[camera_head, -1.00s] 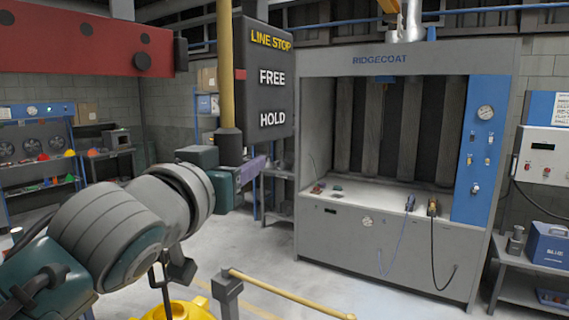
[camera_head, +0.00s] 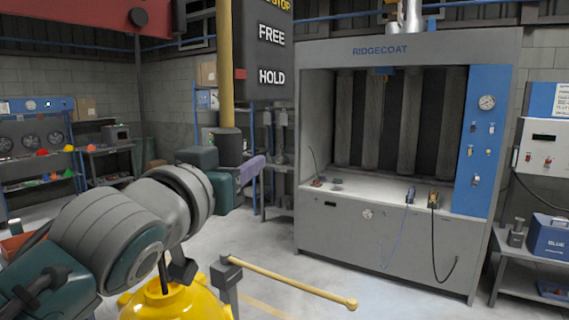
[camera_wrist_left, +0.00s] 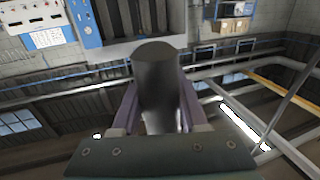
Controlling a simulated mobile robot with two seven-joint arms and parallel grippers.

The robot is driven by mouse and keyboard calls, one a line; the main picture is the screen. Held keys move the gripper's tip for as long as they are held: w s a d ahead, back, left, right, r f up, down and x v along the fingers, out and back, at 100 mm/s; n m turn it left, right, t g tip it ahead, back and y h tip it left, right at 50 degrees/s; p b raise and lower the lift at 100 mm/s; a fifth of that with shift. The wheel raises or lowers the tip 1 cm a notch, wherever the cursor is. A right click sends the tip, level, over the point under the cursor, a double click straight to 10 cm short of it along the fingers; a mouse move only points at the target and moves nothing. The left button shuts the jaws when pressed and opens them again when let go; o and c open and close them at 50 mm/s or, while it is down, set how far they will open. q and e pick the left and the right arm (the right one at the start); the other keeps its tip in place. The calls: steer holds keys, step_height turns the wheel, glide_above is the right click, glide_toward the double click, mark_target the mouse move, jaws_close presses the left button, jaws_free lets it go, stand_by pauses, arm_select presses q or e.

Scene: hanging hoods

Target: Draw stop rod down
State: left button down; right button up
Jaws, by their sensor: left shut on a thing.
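The stop rod (camera_head: 226,80) is a yellow upright pole with a dark cylindrical grip (camera_head: 229,146) at its lower end. A red marker (camera_head: 240,73) at the rod stands level with the word HOLD on the dark line stop sign (camera_head: 268,55). My left gripper (camera_head: 240,168) is shut on the dark grip. In the left wrist view the grip (camera_wrist_left: 157,80) sits between the two purple fingers. The top of the rod and the top of the sign are cut off in the head view. My right gripper is not in view.
A grey spray booth (camera_head: 330,235) stands behind to the right. A yellow horizontal bar (camera_head: 290,282) on a grey post (camera_head: 226,280) is low in front. A yellow rounded object (camera_head: 175,302) is below my left arm. Shelves (camera_head: 40,165) stand at the back left. Open floor lies between.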

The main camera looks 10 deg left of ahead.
arm_select(q)
steer(key=shift+f, duration=0.3)
steer(key=c, duration=0.8)
jaws_free()
steer(key=shift+c, duration=0.2)
steer(key=o, duration=0.4)
steer(key=shift+r, duration=0.1)
steer(key=s+b, duration=0.4)
steer(key=s, duration=0.6)
steer(key=shift+a, duration=0.45)
